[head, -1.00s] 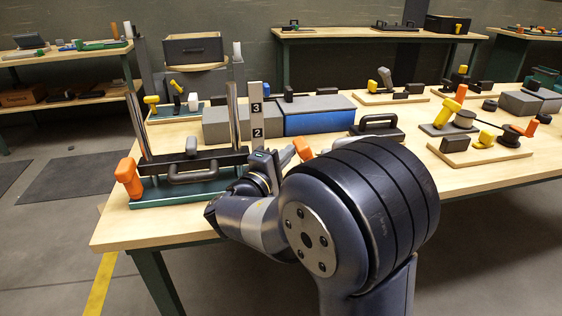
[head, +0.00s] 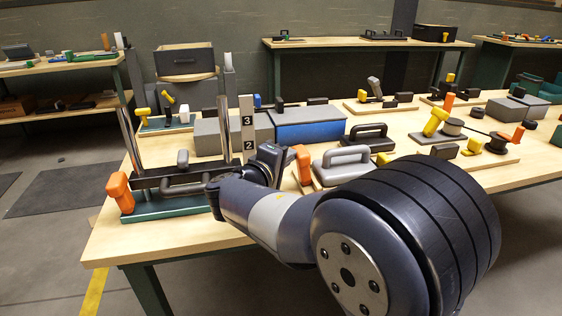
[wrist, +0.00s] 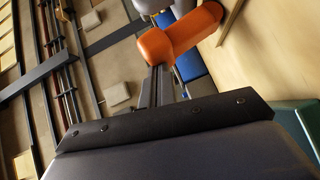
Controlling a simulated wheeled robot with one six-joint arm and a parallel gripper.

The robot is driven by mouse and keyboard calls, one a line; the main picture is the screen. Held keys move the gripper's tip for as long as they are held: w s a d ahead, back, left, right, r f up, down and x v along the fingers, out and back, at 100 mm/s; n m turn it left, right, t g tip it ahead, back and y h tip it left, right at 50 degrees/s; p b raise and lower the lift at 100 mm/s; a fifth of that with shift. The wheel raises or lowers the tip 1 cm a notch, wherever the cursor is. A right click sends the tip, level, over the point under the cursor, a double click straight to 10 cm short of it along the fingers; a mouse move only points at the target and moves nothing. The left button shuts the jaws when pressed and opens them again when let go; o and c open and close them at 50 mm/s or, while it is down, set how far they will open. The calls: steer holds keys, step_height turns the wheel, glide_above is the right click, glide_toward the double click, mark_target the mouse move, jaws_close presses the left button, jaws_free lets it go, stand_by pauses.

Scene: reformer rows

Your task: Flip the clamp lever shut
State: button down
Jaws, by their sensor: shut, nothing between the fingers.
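An orange lever handle (head: 303,165) stands steeply up at the left end of a wooden board, beside a grey clamp body with a loop handle (head: 346,164). In the wrist view an orange handle (wrist: 180,34) is large and close, just beyond my shut, narrow gripper fingers (wrist: 159,80); I cannot tell whether they touch. In the head view my gripper (head: 273,158) is just left of the upright orange lever, partly hidden by my own arm. The lever's pivot is not clear in either view.
A left fixture with a green base (head: 165,209) has another orange handle (head: 120,192) and two tall posts. A numbered post (head: 247,122) and a blue block (head: 310,125) stand behind my gripper. More clamp boards fill the right of the bench (head: 180,234).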

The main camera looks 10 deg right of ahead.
mark_target(303, 155)
steer(key=d+m+y, duration=0.1)
steer(key=d+r+g+y+p, duration=0.1)
steer(key=d+m+y, duration=0.1)
steer(key=shift+d+r+m+g+p, duration=0.3)
steer(key=shift+d+r+p, duration=0.1)
steer(key=shift+d+f+m+y+p, duration=0.15)
steer(key=shift+d+m+y, duration=0.2)
steer(key=shift+d, duration=0.3)
steer(key=shift+d+f+m+y+p, duration=0.1)
steer(key=shift+d+m+y+p, duration=0.05)
steer(key=shift+d+y, duration=0.4)
steer(key=shift+d, duration=0.2)
steer(key=shift+r, duration=0.1)
